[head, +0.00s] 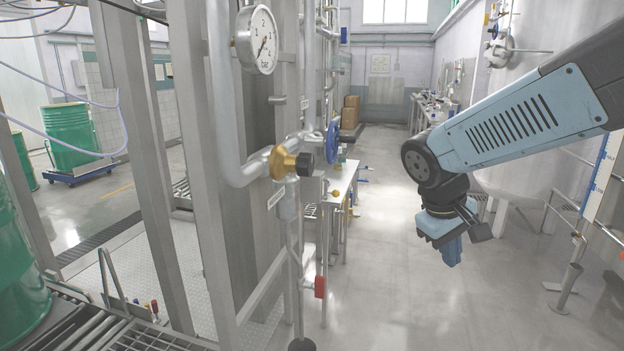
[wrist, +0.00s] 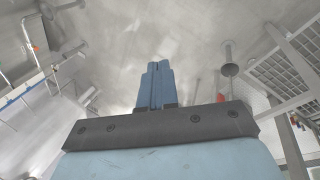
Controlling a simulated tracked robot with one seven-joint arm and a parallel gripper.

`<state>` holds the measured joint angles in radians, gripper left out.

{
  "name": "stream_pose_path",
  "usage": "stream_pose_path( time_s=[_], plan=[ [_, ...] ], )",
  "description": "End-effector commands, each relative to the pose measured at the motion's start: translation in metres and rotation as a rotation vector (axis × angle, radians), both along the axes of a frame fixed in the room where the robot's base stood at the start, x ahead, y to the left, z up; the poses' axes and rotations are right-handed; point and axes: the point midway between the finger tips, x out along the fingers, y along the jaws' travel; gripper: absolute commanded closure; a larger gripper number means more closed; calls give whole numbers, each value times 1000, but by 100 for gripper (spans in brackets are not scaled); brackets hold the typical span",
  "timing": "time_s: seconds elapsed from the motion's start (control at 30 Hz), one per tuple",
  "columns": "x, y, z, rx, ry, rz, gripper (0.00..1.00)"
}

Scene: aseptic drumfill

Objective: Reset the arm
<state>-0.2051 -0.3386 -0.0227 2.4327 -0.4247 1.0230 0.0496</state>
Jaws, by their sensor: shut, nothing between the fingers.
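My arm comes in from the right in the head view, blue and dark grey, bent downward at its dark joint. My gripper (head: 452,254) hangs at its end over the open floor, pointing down. The wrist view shows the blue fingers of the gripper (wrist: 155,82) pressed together beyond a dark bracket. Nothing is held between them, and the gripper touches nothing that I can see.
A steel pipe frame with a pressure gauge (head: 257,39), a brass valve (head: 289,163) and a blue handwheel (head: 333,142) stands left of centre. Green drums (head: 70,135) stand at left. A large tank (head: 560,110) is behind my arm. The middle aisle floor (head: 385,235) is clear.

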Motion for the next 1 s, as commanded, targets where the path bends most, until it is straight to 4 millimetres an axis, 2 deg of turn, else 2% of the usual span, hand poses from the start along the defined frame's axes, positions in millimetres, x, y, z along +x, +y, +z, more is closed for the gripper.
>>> stream_pose_path(
  time_s=[0.3,0.5,0.7,1.0],
  plan=[
    [-42,7,39,249,-225,-158,100],
    [-61,14,59,371,-351,-225,100],
    [-69,18,68,427,-411,-253,100],
    [-69,18,68,432,-416,-255,100]
  ],
)
